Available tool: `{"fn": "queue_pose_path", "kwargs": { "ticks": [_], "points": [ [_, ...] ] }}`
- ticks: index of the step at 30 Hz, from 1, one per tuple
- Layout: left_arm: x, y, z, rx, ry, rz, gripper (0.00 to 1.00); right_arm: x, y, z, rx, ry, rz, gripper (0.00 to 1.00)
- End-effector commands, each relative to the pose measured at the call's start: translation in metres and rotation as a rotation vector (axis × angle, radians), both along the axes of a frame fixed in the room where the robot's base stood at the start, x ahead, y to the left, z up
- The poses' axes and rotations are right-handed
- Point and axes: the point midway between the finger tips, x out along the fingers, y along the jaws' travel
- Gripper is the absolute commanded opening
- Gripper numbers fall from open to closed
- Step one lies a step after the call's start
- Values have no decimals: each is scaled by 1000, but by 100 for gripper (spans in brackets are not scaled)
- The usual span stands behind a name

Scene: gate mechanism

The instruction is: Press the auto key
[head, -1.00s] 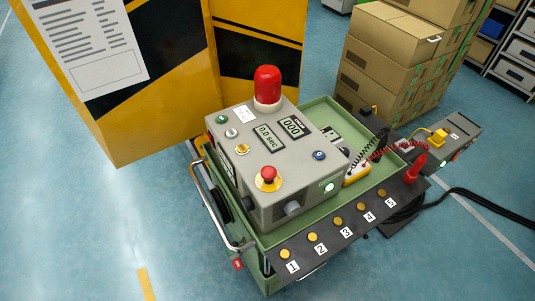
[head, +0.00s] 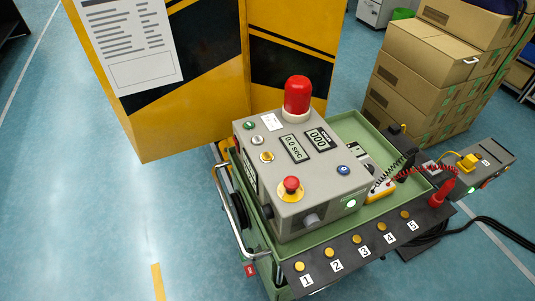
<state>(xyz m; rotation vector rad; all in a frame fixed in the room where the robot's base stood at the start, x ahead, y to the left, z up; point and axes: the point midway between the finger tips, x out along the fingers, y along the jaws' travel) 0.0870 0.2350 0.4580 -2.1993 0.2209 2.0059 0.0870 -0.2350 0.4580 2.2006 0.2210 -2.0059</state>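A grey control box (head: 325,165) sits on a green cart. Small buttons on its top are green (head: 249,125), white (head: 257,139), yellow (head: 267,157) and blue (head: 343,170). A red mushroom button on a yellow base (head: 291,187) is near the front corner. A lit green button (head: 351,203) is on the front side. Two displays are on top, one reading 0.0 sec (head: 294,148), the other 000 (head: 319,139). No label reading auto is legible, so I cannot tell which key it is. Neither gripper is in view.
The green cart (head: 365,123) has a metal handle (head: 227,215) and a dark strip with numbered yellow studs (head: 327,253). A red beacon (head: 298,97) tops the box. Yellow-black panels (head: 190,90) stand behind, cardboard boxes (head: 420,60) back right. Floor at left is clear.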

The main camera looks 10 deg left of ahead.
Motion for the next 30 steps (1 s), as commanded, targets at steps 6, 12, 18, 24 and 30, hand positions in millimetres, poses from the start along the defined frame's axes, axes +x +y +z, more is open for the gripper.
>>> {"fn": "queue_pose_path", "kwargs": {
  "ticks": [6, 12, 18, 24, 30],
  "points": [
    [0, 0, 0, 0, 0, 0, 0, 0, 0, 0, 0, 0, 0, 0],
    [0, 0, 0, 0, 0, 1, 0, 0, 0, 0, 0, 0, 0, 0],
    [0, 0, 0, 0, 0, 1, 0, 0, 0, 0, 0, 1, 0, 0],
    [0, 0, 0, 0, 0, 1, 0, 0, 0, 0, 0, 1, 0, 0],
    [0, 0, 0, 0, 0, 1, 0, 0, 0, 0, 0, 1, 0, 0]
  ]
}}
